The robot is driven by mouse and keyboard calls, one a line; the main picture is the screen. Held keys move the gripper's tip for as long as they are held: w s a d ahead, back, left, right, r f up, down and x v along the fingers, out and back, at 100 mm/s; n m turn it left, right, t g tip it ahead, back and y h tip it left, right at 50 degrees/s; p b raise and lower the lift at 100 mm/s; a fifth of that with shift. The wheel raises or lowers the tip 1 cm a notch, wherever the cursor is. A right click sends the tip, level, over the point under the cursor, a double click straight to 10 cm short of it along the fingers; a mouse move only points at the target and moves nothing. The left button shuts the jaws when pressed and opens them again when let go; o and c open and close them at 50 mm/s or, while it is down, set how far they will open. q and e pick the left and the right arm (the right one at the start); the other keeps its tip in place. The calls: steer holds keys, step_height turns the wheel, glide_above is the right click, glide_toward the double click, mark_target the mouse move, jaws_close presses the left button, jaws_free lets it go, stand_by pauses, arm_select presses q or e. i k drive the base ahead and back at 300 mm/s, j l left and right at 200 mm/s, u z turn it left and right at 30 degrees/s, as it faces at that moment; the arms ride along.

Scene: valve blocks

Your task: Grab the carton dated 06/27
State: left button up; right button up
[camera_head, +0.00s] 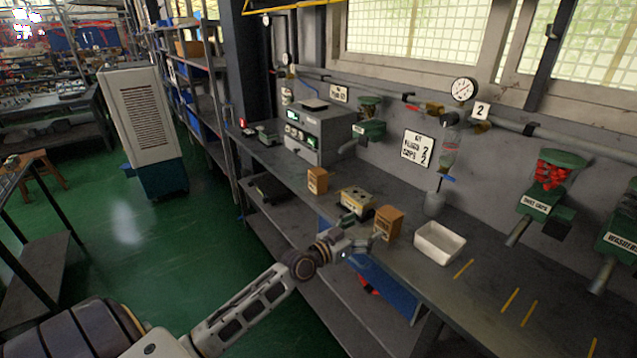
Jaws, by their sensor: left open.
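Two small brown cartons stand on the grey workbench (470,282). The nearer carton (388,222) has dark print on its front, too small to read as a date. The farther carton (317,180) stands to the left and also has a label I cannot read. My left gripper (367,229) is open at the bench's front edge, just left of the nearer carton. Its fingers point toward that carton and one tip overlaps its lower left side in the picture. I cannot tell whether they touch. My right gripper is not in view.
A beige block with dark round parts (356,200) stands between the cartons. A white tray (439,242) sits right of the nearer carton. A clear bottle dispenser (447,155) and green hoppers (547,195) line the wall. Yellow strips mark the bare bench at right.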

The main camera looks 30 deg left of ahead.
mark_target(317, 177)
steer(key=i+j, duration=0.1)
steer(key=j, duration=0.45)
steer(key=i+j, duration=0.1)
steer(key=j, duration=0.45)
steer(key=i+j, duration=0.1)
steer(key=j, duration=0.5)
